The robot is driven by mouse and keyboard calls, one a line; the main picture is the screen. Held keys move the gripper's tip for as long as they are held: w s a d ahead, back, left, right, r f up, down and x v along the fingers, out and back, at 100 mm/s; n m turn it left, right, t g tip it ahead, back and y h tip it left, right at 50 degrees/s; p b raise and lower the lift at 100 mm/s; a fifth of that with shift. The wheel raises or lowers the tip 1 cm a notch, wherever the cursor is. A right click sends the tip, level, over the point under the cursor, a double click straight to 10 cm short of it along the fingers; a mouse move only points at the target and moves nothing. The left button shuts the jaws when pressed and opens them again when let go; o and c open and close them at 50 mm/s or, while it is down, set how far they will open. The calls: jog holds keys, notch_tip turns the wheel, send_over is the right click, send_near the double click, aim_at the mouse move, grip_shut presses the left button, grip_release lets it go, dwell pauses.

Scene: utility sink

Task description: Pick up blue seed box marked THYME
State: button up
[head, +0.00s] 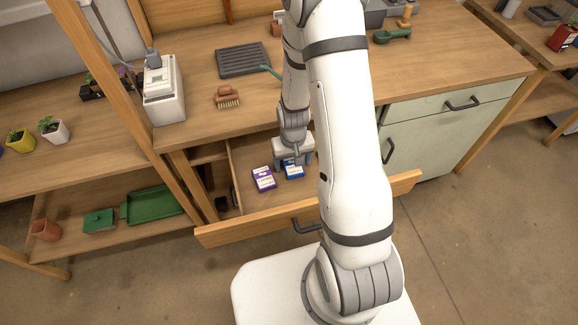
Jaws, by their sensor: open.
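A blue box (294,171) with a white label lies in the open drawer (240,153) under the wooden bench. The lettering is too small to read. A purple box (264,179) with a white label lies just to its left. My gripper (293,163) points down into the drawer at the blue box, with its fingers close to the box's far side. It is open. Whether the fingers touch the box cannot be told. My arm hides the drawer's right part.
The drawer front (230,233) and its side walls stand around the boxes.

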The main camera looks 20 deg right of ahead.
jog(key=shift+c, duration=0.5)
jog(key=c, duration=0.9)
jog(key=shift+r, duration=0.15)
jog(key=shift+c, duration=0.2)
